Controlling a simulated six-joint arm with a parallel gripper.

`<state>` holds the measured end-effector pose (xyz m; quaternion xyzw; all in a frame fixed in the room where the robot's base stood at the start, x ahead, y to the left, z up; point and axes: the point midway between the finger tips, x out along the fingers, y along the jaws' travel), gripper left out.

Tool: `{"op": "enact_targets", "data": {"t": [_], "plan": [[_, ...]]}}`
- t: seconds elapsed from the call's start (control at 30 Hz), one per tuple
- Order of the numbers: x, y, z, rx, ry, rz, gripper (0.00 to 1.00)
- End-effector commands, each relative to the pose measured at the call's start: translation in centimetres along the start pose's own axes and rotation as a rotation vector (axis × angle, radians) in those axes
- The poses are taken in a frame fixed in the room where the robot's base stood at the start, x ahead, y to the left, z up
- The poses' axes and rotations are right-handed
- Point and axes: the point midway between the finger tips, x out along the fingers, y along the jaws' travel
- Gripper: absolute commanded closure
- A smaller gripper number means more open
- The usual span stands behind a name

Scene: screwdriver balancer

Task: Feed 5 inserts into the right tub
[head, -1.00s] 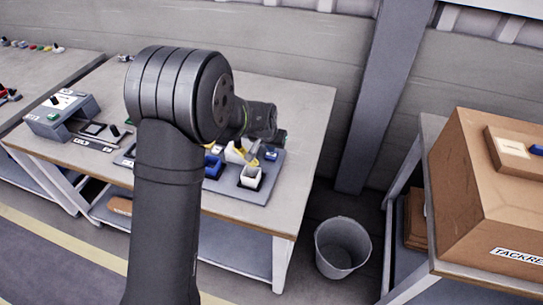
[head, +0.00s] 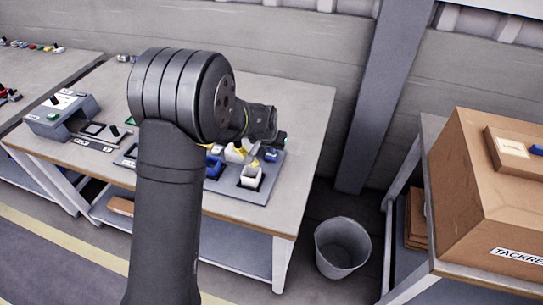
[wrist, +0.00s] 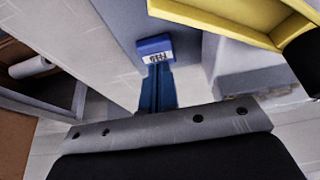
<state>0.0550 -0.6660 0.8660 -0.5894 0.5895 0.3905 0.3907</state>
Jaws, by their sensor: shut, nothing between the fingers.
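In the wrist view my gripper (wrist: 157,88) shows as narrow blue fingers, together and empty. Their tips are at or close to a blue block (wrist: 154,45) with a white label that seems to read FEED; I cannot tell whether they touch it. In the head view my wrist hides most of the gripper, above the grey board at the table's right side. A white tub (head: 250,176) with a dark inside stands on that board, and another white piece (head: 236,152) stands behind it. Which is the right tub is unclear. No insert can be made out.
A yellow tray edge (wrist: 225,22) lies close at the upper right of the wrist view. A blue bin (head: 212,167) stands left of the white tub. A grey box (head: 62,115) stands on the table's left. A bucket (head: 342,247) is on the floor.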

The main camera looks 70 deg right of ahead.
Motion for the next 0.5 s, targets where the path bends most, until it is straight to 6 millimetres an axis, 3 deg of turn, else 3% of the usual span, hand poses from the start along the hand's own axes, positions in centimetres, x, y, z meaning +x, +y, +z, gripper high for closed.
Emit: {"op": "enact_targets", "data": {"t": [0.5], "plan": [[0.77,0.01,0.34,0.000,-0.001,0.000,1.00]]}}
